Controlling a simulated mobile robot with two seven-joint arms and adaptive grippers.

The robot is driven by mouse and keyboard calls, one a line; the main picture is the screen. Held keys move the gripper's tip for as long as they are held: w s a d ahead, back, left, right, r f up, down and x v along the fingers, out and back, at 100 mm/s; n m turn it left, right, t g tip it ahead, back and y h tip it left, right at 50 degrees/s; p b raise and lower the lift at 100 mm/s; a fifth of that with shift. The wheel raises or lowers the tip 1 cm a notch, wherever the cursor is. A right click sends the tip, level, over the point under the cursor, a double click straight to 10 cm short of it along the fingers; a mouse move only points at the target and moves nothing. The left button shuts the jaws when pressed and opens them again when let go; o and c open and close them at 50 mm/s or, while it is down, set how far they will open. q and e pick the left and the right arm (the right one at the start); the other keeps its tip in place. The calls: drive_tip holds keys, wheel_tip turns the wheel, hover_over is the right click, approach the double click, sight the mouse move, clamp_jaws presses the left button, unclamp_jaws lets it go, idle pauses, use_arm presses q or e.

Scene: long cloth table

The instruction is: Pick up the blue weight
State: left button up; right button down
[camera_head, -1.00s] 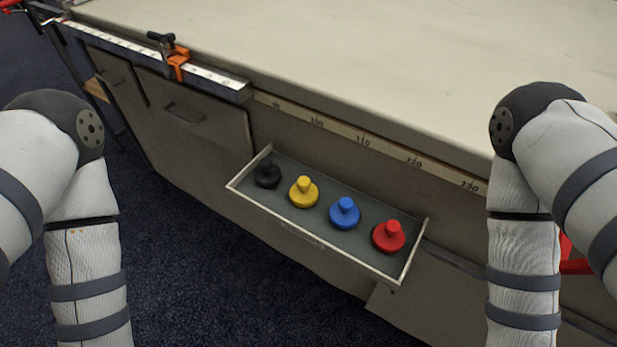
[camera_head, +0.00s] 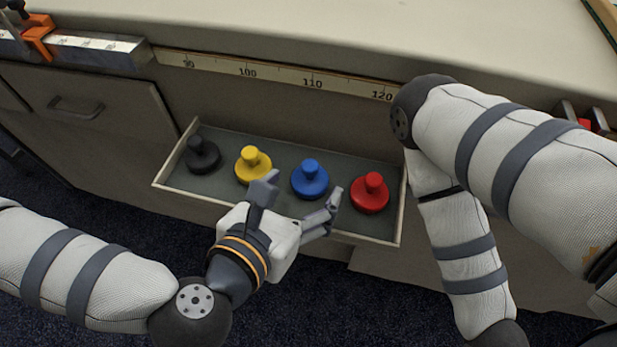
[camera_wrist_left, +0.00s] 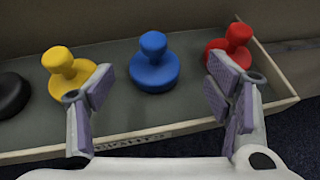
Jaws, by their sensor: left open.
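The blue weight (camera_head: 310,180) is a round disc with a knob on top, standing upright in the open drawer (camera_head: 172,178) between the yellow and red weights. It also shows in the left wrist view (camera_wrist_left: 154,66), centred between and beyond my fingers. My left gripper (camera_head: 298,203) is open and empty at the drawer's front edge, just short of the blue weight. It shows in the left wrist view (camera_wrist_left: 160,95) with its fingers spread wide, touching no weight that I can see. My right arm comes in from the right, but its gripper is out of view.
A black weight (camera_head: 202,155) and a yellow weight (camera_head: 252,166) stand left of the blue one, a red weight (camera_head: 370,194) right of it. The table (camera_head: 330,30) with a ruler strip (camera_head: 280,77) overhangs behind the drawer. An orange clamp (camera_head: 38,38) sits at upper left.

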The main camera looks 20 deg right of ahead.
sight(308, 175)
use_arm(q)
drive_tip(key=x, duration=0.5)
drive_tip(key=shift+w+r, duration=0.2)
drive_tip(key=shift+w, duration=0.15)
drive_tip(key=shift+a, duration=0.1)
clamp_jaws()
